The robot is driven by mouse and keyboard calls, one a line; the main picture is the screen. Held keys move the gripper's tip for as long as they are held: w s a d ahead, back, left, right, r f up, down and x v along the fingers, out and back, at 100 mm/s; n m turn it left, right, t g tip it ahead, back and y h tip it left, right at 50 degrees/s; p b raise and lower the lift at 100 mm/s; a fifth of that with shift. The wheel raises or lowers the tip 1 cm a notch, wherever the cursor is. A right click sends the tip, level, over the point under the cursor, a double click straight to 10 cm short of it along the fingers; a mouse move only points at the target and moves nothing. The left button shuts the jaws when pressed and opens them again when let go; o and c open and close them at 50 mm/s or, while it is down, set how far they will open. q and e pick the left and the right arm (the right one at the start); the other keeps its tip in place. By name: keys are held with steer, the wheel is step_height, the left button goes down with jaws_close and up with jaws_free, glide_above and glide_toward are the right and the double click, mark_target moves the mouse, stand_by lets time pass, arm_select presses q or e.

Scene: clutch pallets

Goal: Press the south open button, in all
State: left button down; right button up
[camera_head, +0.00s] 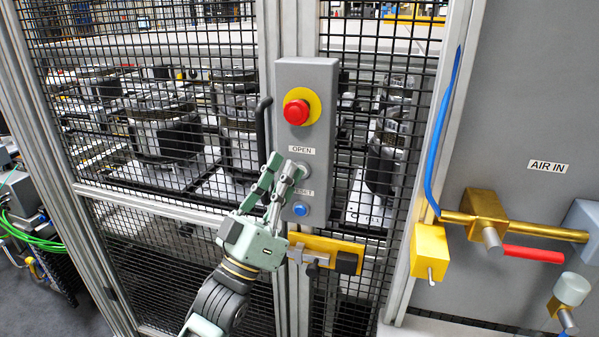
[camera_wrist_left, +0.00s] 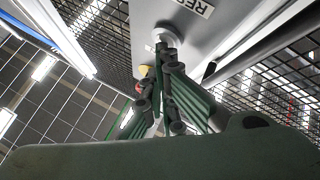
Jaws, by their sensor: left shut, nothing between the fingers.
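A grey control box (camera_head: 318,80) is mounted on the fence post. It carries a red button (camera_head: 296,112) on a yellow disc, an OPEN label (camera_head: 302,150) and a pale round button (camera_head: 306,169) below that label. Lower down are a partly covered RESET label (camera_head: 304,192) and a blue button (camera_head: 300,209). My left gripper (camera_head: 283,168) is shut and empty, its fingertips in front of the pale button and partly hiding it. In the left wrist view the fingertips (camera_wrist_left: 166,42) overlap the pale button's ring (camera_wrist_left: 160,32); I cannot tell whether they touch. My right gripper is out of view.
A black door handle (camera_head: 262,125) stands left of the box. A yellow latch (camera_head: 325,250) sits just below it. Black mesh fencing (camera_head: 180,215) spans both sides. A grey AIR IN panel (camera_head: 530,100) with a brass pipe and valves is at the right.

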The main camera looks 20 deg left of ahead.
arm_select(q)
steer(key=shift+s, duration=0.9)
steer(key=shift+s+a+p, duration=0.1)
steer(key=shift+s+p, duration=0.5)
steer(key=shift+s, duration=1.9)
